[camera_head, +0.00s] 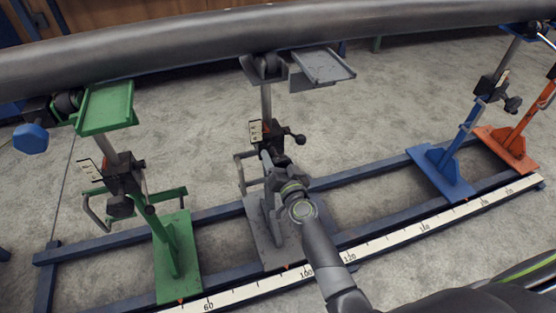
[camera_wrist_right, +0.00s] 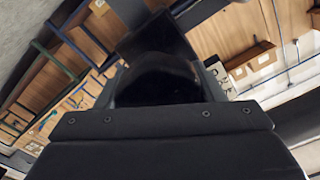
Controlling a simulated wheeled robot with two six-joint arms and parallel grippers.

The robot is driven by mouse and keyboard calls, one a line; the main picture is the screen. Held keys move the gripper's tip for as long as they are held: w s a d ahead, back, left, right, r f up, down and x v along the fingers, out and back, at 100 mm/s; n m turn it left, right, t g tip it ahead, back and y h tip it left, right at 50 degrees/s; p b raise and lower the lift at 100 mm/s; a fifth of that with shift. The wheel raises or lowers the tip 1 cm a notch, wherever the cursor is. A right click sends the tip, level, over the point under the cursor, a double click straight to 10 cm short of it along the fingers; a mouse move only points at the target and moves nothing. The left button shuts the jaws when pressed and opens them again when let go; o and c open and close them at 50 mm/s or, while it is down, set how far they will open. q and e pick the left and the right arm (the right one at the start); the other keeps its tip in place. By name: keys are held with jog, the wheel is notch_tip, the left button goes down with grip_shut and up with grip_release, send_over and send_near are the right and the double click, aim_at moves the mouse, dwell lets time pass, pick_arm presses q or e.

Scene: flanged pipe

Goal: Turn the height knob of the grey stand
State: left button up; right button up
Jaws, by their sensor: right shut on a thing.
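The grey stand (camera_head: 266,106) stands in the middle of the head view, with a dark clamp block and a scale tag (camera_head: 256,132) on its post. A black ball-ended handle (camera_head: 298,137) sticks out to the right of the block. My right gripper (camera_head: 270,163) is at the front of the block, just below it, shut on the height knob. The gripper mostly hides the knob in the head view. In the right wrist view a dark round shape, the knob (camera_wrist_right: 160,80), fills the space between the fingers. My left gripper is not in view.
A thick grey pipe (camera_head: 180,42) runs across above the stands. A green stand (camera_head: 172,240) is at left; blue (camera_head: 440,170) and orange (camera_head: 505,148) stands are at right. A blue floor rail with a white scale (camera_head: 400,237) runs along the front.

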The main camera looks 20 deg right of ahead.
jog(key=shift+m, duration=1.1)
jog(key=o, duration=1)
jog(key=shift+s+f, duration=0.1)
